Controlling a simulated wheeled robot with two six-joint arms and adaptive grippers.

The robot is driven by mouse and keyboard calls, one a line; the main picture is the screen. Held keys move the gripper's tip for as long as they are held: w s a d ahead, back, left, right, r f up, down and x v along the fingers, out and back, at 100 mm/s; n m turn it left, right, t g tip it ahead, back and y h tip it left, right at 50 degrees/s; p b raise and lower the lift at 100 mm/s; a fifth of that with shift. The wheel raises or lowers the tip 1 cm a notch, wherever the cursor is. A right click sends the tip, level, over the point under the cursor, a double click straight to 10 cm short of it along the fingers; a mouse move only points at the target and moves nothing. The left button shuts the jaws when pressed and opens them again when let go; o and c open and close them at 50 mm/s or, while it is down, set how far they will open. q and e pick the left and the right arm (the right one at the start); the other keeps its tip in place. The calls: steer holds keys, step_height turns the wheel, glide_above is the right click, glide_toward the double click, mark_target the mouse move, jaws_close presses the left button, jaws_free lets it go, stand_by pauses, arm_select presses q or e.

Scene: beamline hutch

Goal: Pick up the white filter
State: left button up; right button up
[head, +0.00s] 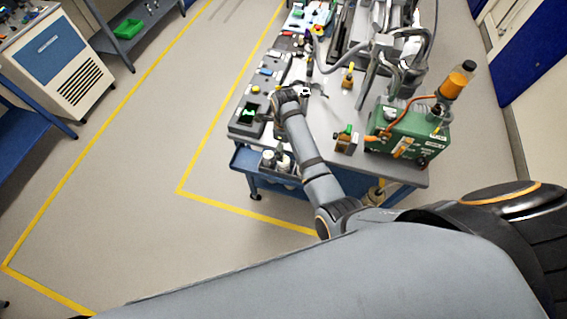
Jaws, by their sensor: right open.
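My right gripper (284,96) is over the workbench, at the far end of my outstretched arm. It is open and seen from behind, so the space between its fingers is mostly hidden. A small white and black piece (305,91) shows just right of the gripper. I cannot tell whether it is the white filter, or whether it touches the fingers. No other thing is clearly the white filter, and the arm hides part of the bench top. My left gripper is not in view.
A box with a green display (248,113) stands left of my right gripper. A green pump unit (408,133) with an orange bottle (455,82) stands at the right. A small amber bottle (347,75) stands behind. White-lidded jars (283,163) sit below the bench top. The floor at left is clear.

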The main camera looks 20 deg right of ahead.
steer(key=shift+w+a+r+m, duration=0.2)
steer(key=shift+r+m, duration=0.1)
steer(key=shift+m, duration=0.2)
steer(key=shift+s+f, duration=0.1)
steer(key=shift+f, duration=0.25)
glide_above(284, 166)
steer(key=w, duration=0.2)
steer(key=f, duration=0.4)
steer(key=shift+w+d+f, duration=0.15)
steer(key=shift+d+f, duration=0.15)
steer(key=shift+f, duration=0.05)
step_height(284, 166, down, 6)
steer(key=b, duration=0.5)
steer(key=shift+d+r, duration=0.1)
steer(key=shift+r, duration=0.3)
steer(key=shift+s, duration=0.2)
steer(key=c, duration=1.4)
